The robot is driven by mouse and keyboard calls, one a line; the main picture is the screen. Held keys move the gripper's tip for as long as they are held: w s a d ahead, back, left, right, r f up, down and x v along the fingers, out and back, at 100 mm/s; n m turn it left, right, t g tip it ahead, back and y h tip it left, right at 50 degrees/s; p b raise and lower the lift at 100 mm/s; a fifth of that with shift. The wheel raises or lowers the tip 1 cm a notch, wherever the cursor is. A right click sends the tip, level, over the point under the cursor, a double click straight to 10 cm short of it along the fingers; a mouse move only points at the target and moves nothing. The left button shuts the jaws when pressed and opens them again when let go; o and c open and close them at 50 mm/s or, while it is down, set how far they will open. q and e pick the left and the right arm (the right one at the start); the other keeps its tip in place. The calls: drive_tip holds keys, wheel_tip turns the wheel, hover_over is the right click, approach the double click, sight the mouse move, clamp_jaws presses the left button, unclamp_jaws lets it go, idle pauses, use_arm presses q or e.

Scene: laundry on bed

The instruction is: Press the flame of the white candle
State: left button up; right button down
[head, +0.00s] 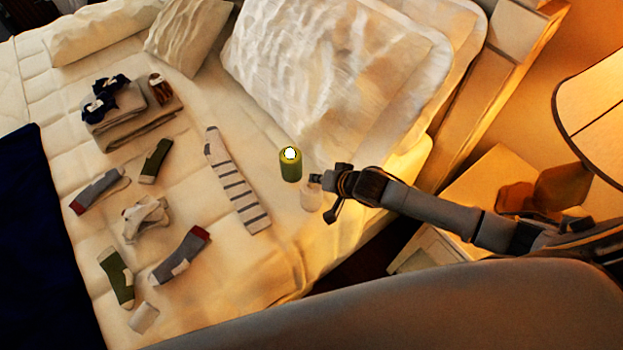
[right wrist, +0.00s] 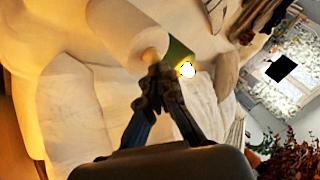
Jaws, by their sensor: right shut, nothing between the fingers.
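The white candle (head: 311,198) stands on the bed near its right edge, pale against the sheet. My right gripper (head: 315,180) reaches in from the right, its fingertips at the top of this candle and covering part of it. No flame shows on it. In the right wrist view the white candle (right wrist: 153,42) is just past the fingertips (right wrist: 157,70), which are together and hold nothing. I cannot tell whether they touch it. A green candle (head: 290,170) with a bright white flame stands just left of the fingertips; it also shows in the wrist view (right wrist: 178,50).
Several socks lie left of the candles, including a long striped one (head: 237,185). Folded towels (head: 130,125) lie farther back. A large pillow (head: 325,75) is behind the candles. A nightstand (head: 435,245) and lamp (head: 595,110) are at the right.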

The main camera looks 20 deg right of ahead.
sight(317, 187)
drive_tip(key=shift+s+f, duration=0.15)
drive_tip(key=shift+f, duration=0.2)
drive_tip(key=shift+s+f, duration=0.2)
drive_tip(key=shift+f, duration=0.3)
drive_tip(key=shift+r+p, duration=0.25)
drive_tip(key=shift+p, duration=0.15)
drive_tip(key=shift+r, duration=0.1)
idle(0.3)
drive_tip(key=r+p, duration=0.6)
drive_tip(key=shift+w+r, duration=0.25)
drive_tip(key=shift+w, duration=0.05)
